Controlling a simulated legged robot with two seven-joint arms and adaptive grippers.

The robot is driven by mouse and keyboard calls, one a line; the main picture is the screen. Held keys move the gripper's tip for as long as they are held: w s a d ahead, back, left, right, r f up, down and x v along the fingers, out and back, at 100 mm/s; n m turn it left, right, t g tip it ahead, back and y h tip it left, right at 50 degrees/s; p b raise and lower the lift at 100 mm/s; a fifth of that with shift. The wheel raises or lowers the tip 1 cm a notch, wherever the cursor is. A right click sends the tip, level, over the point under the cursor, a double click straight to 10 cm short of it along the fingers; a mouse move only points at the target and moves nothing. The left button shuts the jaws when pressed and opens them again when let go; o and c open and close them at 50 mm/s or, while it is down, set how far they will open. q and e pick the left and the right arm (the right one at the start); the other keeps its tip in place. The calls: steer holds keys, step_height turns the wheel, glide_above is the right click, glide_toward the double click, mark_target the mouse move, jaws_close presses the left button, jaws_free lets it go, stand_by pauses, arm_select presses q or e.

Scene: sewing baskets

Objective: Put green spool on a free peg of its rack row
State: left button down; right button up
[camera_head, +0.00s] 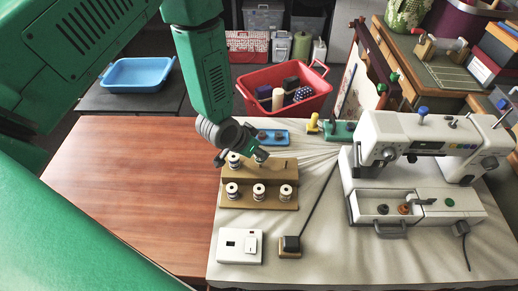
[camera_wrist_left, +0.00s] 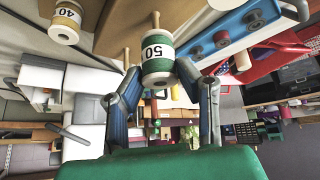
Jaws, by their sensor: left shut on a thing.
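The green spool (camera_wrist_left: 158,58), marked 50, is between the two fingers of my left gripper (camera_wrist_left: 168,82), which is shut on it. In the head view my left gripper (camera_head: 242,155) is over the back row of the wooden rack (camera_head: 258,173) and partly hides what is there. In the wrist view the spool is close to the rack (camera_wrist_left: 118,28). A peg tip (camera_wrist_left: 155,19) shows just beyond the spool; I cannot tell whether the spool is around it. Another peg (camera_wrist_left: 127,58) is bare. My right gripper is out of view.
A spool marked 40 (camera_wrist_left: 65,20) is beside the held one. Several spools stand on the rack's front row, including one at its left (camera_head: 232,190). The sewing machine (camera_head: 420,150) is right; the table's left side (camera_head: 130,190) is clear.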

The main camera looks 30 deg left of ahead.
mark_target(258, 158)
arm_select(q)
steer(key=shift+f+b, duration=1.2)
steer(key=shift+f, duration=0.55)
steer(key=c, duration=1.1)
jaws_free()
steer(key=shift+o, duration=0.2)
steer(key=shift+r, duration=0.1)
steer(key=shift+s+a+r, duration=0.1)
steer(key=shift+r, duration=0.05)
steer(key=v, duration=1.1)
steer(key=shift+s+r, duration=0.15)
